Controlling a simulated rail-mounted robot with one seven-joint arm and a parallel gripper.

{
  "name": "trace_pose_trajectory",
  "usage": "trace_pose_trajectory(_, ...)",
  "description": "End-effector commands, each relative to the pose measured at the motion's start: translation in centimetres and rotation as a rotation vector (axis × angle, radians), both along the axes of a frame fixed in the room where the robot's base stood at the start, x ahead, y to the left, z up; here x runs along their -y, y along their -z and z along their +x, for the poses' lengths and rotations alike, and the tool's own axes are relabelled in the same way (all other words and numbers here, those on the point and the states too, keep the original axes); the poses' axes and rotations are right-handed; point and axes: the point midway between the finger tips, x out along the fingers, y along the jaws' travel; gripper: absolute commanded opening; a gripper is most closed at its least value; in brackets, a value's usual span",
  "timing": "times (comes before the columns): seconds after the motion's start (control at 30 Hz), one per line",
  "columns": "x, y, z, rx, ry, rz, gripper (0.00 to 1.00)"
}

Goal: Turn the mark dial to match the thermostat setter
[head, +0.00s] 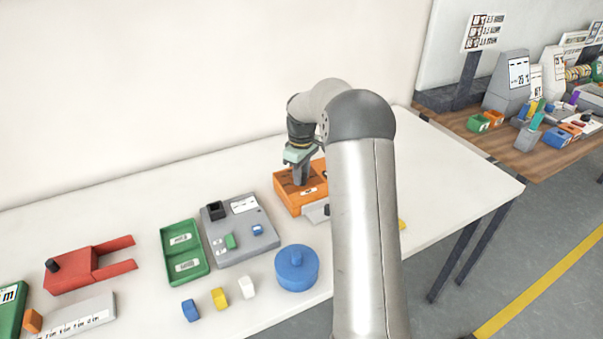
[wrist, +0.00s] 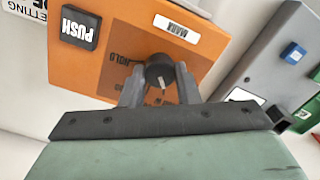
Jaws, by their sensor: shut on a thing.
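The mark dial (wrist: 159,68) is a round black knob on an orange box, and a small pale mark shows on it near its lower side in the wrist view. A white label reading MARK (wrist: 177,28) is on the same box. My gripper (wrist: 160,80) has one finger on each side of the dial and is shut on it. In the head view my gripper (head: 301,178) points down into the orange box (head: 289,204), and the dial is hidden there. I cannot pick out the thermostat setter for certain in either view.
A black PUSH button (wrist: 80,27) is close to the gripper on the box. A grey panel (head: 222,240), a green tray (head: 170,257), a blue round lidded thing (head: 297,270) and small blocks lie to the left. My arm hides part of the table's right side.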

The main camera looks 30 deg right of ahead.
Motion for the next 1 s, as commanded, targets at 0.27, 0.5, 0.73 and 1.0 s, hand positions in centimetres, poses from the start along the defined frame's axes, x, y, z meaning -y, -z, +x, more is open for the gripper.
trace_pose_trajectory(0.27,0.0,-0.1,0.1,0.004,0.001,0.0,0.5)
trace_pose_trajectory(0.5,0.0,-1.0,0.1,0.005,0.001,-0.001,0.5)
trace_pose_trajectory(0.73,0.0,-5.6,0.2,0.008,0.002,-0.002,0.5)
trace_pose_trajectory(1.0,0.0,-12.3,0.1,0.007,0.0,-0.003,0.5)
